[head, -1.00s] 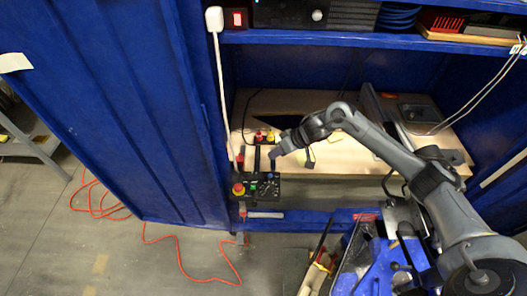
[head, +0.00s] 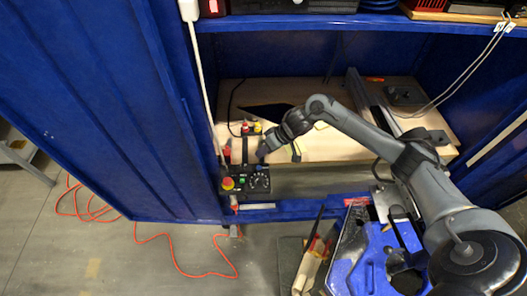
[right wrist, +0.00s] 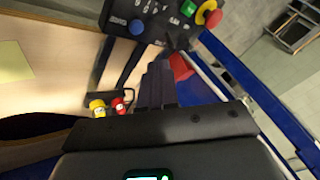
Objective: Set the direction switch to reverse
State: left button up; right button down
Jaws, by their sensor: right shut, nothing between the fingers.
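The black control box (head: 246,190) sits at the front edge of the wooden worktop, by the cabinet's left side. It carries a red mushroom button on yellow (head: 228,183), a green button, a blue button and a dial. The box also shows at the top of the right wrist view (right wrist: 158,10), upside down, with the blue button (right wrist: 137,27) and green button (right wrist: 188,8). I cannot tell which control is the direction switch. My right gripper (head: 261,154) is shut and empty, just behind the box. In the right wrist view its fingertips (right wrist: 160,66) point at the box's edge.
Small yellow and red buttons (head: 251,128) stand on a box behind the control box. The open blue cabinet door (head: 90,110) bounds the left. A blue machine part (head: 378,255) stands in front at the lower right. An orange cable lies on the floor.

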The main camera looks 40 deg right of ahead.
aim_at(243, 167)
jog(key=b+x, duration=0.1)
jog(key=x, duration=0.5)
jog(key=shift+w+f+b, duration=0.1)
jog(key=shift+b, duration=0.25)
jog(key=shift+w+a+f, duration=0.2)
jog(key=shift+a+f, duration=0.05)
jog(key=shift+f, duration=0.15)
jog(key=shift+a, duration=0.15)
